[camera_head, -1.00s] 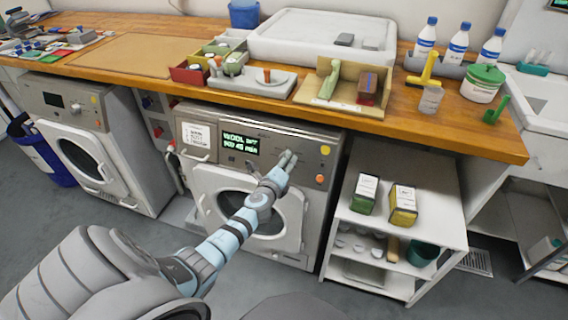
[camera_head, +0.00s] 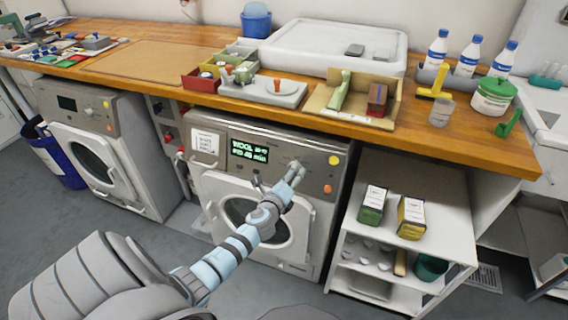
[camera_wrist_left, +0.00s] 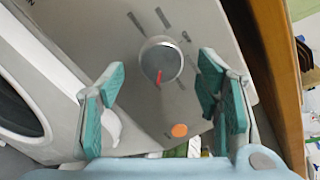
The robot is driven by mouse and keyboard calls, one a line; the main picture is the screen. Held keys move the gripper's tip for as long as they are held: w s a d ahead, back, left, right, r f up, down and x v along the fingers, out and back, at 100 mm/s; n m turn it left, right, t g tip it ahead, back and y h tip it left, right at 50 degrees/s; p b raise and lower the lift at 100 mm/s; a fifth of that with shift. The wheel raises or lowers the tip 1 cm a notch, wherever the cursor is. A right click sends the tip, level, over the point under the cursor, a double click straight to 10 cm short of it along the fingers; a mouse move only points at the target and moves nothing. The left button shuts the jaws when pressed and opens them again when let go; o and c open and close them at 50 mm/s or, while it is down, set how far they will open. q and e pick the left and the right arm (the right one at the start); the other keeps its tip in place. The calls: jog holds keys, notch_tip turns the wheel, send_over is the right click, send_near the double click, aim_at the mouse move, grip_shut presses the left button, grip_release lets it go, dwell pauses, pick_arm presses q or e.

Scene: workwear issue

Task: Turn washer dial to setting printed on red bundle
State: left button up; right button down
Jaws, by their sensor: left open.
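The washer (camera_head: 262,205) under the counter has a lit green display (camera_head: 248,150) that starts with "WOOL"; its other text is too small to read surely. The round silver dial (camera_wrist_left: 161,61) shows in the left wrist view, its red pointer aimed down in the picture, with dark marks around it. My left gripper (camera_head: 295,172) is in front of the washer panel. In the wrist view its open teal fingers stand on either side of the dial, with visible gaps. In the head view the gripper hides the dial. A small dark red bundle (camera_head: 377,97) sits in a beige tray; no print is readable.
An orange button (camera_wrist_left: 180,130) is close below the dial. A second washer (camera_head: 95,150) stands left. A white shelf unit (camera_head: 440,195) with green and yellow boxes stands right. The wooden counter (camera_head: 430,142) overhangs the panel.

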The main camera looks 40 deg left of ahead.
pick_arm(q)
jog(key=v, duration=0.9)
jog(key=shift+s, duration=0.25)
